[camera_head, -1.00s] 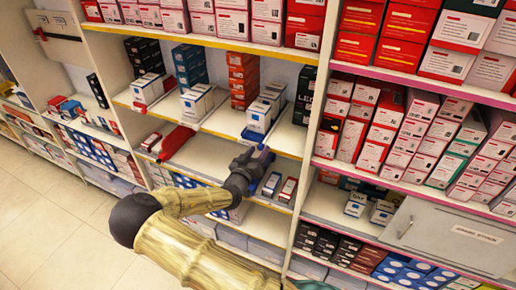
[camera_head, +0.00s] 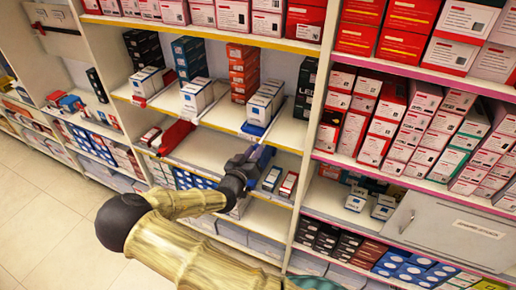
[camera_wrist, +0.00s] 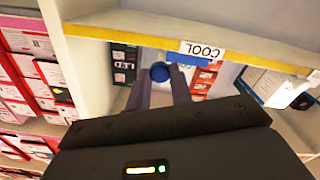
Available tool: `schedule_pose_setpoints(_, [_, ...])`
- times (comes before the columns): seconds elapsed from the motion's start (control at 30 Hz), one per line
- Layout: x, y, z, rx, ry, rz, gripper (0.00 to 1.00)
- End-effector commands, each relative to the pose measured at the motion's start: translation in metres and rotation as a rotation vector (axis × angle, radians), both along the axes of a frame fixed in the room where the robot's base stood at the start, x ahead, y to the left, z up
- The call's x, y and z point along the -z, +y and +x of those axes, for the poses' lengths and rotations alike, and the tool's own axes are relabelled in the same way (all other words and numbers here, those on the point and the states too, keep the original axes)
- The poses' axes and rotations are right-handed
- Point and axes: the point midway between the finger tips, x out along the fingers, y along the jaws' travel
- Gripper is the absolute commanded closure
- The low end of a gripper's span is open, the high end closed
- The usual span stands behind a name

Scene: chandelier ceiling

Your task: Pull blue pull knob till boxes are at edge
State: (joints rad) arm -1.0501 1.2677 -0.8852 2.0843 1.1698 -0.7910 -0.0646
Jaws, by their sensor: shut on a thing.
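White-and-blue boxes (camera_head: 264,103) stand in a row near the front of the middle shelf in the head view, with a blue piece (camera_head: 253,130) at their front by the yellow shelf edge. The round blue knob (camera_wrist: 160,72) shows in the wrist view between the tips of my two fingers. My gripper (camera_wrist: 159,80) is shut on it. In the head view my gripper (camera_head: 262,153) is just below and in front of that shelf edge. The exact contact is too small to see there.
Orange boxes (camera_head: 242,72) and dark boxes (camera_head: 305,95) stand behind and right of the row. A shelf upright (camera_head: 313,125) is close on the right. Small boxes (camera_head: 288,184) sit on the shelf below. Open floor (camera_head: 40,220) lies at left.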

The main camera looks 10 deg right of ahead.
Motion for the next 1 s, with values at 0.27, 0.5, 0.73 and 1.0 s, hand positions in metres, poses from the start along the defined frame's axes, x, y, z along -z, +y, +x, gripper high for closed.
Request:
schedule_pose_setpoints(0.27, [0.001,0.028,-0.036,-0.004,-0.001,0.002,1.00])
schedule_pose_setpoints(0.5, [0.000,0.028,-0.036,-0.004,-0.001,0.000,1.00])
schedule_pose_setpoints(0.73, [0.000,0.027,-0.036,-0.002,0.000,0.000,0.56])
schedule_pose_setpoints(1.0, [0.001,0.028,-0.038,-0.002,0.000,0.000,0.56])
